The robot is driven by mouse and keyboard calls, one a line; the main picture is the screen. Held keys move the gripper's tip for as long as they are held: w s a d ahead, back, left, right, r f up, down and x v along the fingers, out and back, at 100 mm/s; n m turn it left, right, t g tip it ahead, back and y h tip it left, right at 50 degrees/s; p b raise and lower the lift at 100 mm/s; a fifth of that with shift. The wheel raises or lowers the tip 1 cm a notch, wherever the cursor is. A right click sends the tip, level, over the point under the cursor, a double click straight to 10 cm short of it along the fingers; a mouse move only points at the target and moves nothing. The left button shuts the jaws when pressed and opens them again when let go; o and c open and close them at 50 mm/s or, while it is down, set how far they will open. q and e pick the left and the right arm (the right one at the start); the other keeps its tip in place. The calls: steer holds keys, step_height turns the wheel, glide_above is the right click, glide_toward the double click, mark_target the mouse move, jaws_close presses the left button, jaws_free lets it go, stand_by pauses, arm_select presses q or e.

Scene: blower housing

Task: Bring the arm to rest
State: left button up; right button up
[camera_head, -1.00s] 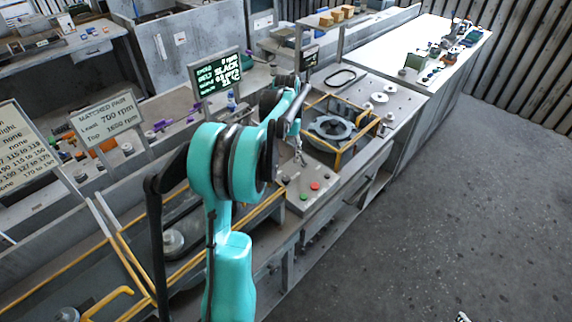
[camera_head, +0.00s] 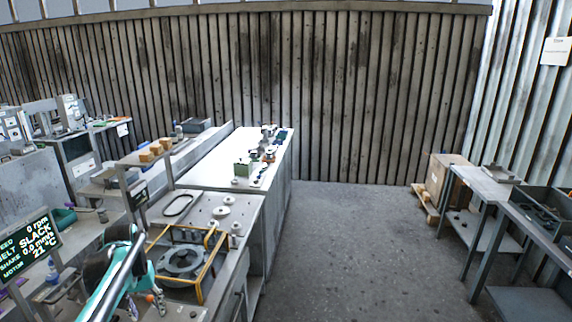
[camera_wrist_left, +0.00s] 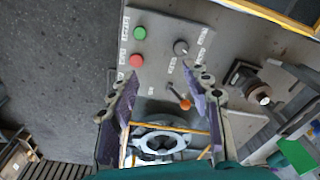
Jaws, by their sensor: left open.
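My left arm (camera_head: 118,275) enters the head view at the lower left, teal with dark joints. My left gripper (camera_head: 146,302) is small there, over the control panel in front of the yellow-framed fixture. In the left wrist view the gripper (camera_wrist_left: 160,75) is open, its two purple-padded fingers well apart with nothing between them. The grey control panel (camera_wrist_left: 158,25) lies beyond the fingers, with a green button (camera_wrist_left: 139,33), a red button (camera_wrist_left: 137,60), a black knob (camera_wrist_left: 181,47) and an orange-tipped lever (camera_wrist_left: 184,103). Whether a finger touches the panel cannot be told. My right gripper is not in view.
A round grey housing (camera_head: 183,262) sits inside a yellow frame (camera_head: 201,291). A sign (camera_head: 30,243) reads 0 rpm and SLACK. A white bench (camera_head: 214,168) stands behind. The floor (camera_head: 335,245) in the middle is clear; grey tables (camera_head: 488,187) stand at the right.

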arm_select(q)
steer(key=s+d+m+t+b, duration=0.25)
steer(key=s+d, duration=0.55)
steer(key=d, duration=0.6)
steer(key=s+d+f+m+t+b, duration=0.2)
steer(key=s+d+f+t+b, duration=0.1)
steer(key=s+d+f, duration=0.4)
steer(key=shift+s+d+f+t, duration=0.2)
steer(key=shift+s+d+t, duration=0.15)
steer(key=shift+s+d, duration=0.7)
